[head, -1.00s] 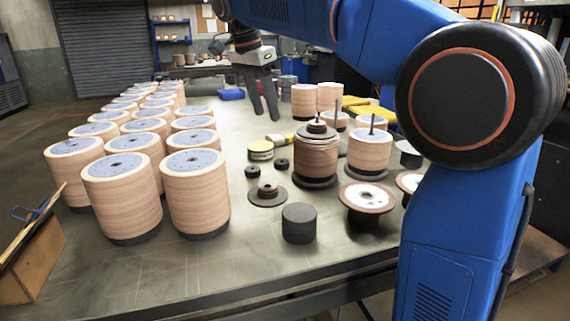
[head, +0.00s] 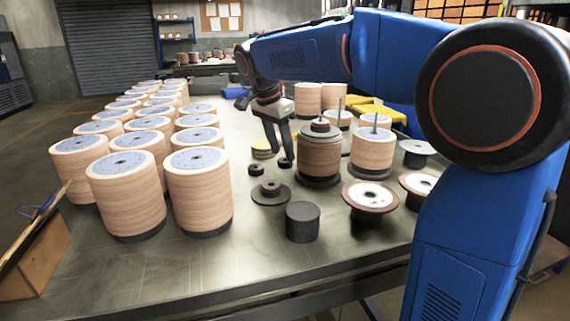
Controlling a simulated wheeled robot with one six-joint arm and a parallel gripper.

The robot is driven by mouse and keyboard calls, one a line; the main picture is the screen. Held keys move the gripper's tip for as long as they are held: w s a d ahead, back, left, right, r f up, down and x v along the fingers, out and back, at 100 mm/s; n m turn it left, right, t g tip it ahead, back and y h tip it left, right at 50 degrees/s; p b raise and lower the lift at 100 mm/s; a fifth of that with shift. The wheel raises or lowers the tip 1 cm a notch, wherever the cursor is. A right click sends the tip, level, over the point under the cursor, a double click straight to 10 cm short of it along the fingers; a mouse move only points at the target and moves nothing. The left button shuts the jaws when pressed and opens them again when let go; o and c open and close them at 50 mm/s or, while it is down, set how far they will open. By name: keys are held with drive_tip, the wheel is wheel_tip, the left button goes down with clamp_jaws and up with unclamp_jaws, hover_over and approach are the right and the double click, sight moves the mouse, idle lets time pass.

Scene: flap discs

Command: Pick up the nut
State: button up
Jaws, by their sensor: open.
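Two small black nut-like rings lie on the metal table (head: 140,270). The right one (head: 285,163) is close under my gripper's fingertips and partly hard to make out against them. The left one (head: 256,169) lies just to its left, apart from the fingers. My gripper (head: 281,151) points down with its two fingers open, and nothing shows between them. I cannot tell whether a finger touches the right nut. A further small dark piece (head: 270,186) sits on a flat dark disc in front.
A stack of discs on a spindle (head: 319,158) stands close right of my gripper. A yellow-banded tin (head: 262,150) is just behind. A black cylinder (head: 303,222) stands in front. Tall disc stacks (head: 197,195) fill the left. Flanged discs (head: 369,197) lie right.

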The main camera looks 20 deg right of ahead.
drive_tip(key=shift+x, duration=1.35)
drive_tip(key=shift+c, duration=0.3)
drive_tip(key=c, duration=0.8)
drive_tip(key=shift+o, duration=0.2)
